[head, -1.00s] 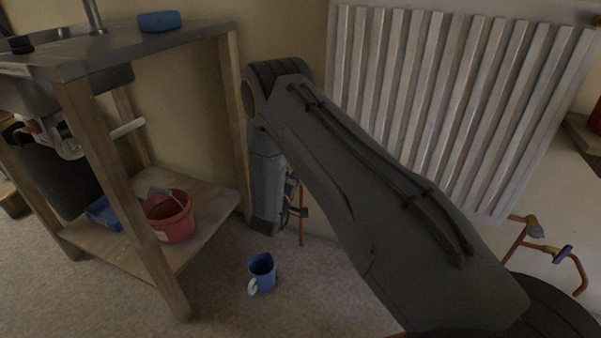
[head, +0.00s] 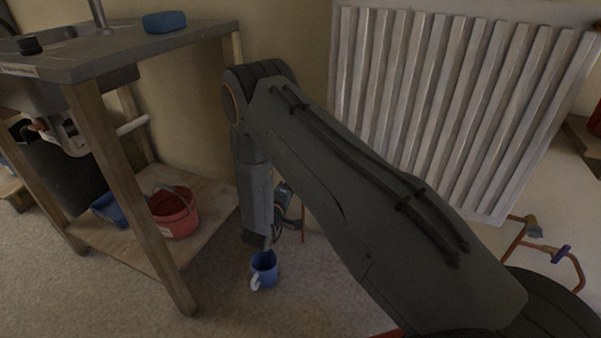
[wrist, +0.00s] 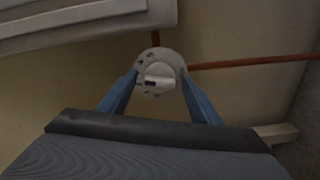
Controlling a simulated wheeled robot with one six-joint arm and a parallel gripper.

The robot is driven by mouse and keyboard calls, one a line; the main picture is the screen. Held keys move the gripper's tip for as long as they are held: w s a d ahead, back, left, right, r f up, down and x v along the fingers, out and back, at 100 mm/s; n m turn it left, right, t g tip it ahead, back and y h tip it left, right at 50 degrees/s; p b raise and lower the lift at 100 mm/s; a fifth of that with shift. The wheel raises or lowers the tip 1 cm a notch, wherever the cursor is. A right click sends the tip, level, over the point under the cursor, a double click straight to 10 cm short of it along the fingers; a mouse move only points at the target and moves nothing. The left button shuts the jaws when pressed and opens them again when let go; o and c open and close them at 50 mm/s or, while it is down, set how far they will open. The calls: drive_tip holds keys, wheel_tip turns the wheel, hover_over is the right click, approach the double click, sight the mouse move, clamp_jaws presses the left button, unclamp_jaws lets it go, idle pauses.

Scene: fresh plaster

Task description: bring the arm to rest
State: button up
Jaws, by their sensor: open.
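My arm crosses the head view from the lower right to a raised elbow at the upper centre, then drops down beside the bench. My gripper (wrist: 159,76) shows in the wrist view as two blue fingers spread apart. Nothing is visibly held between them. A round grey fitting with a pale centre shows between the fingertips, in line with copper pipes; I cannot tell its distance. In the head view the wrist end hangs low, just above and behind the blue mug (head: 265,272), and the fingertips are hard to make out.
A wooden workbench (head: 190,42) stands at left, with a blue sponge (head: 165,22) on top and a red bucket (head: 175,215) on its lower shelf. A white radiator (head: 455,100) hangs behind my arm. Copper pipework (head: 515,242) shows at right. Carpet around the mug is clear.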

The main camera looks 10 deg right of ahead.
drive_tip(key=shift+v, duration=0.85)
drive_tip(key=shift+w, duration=0.1)
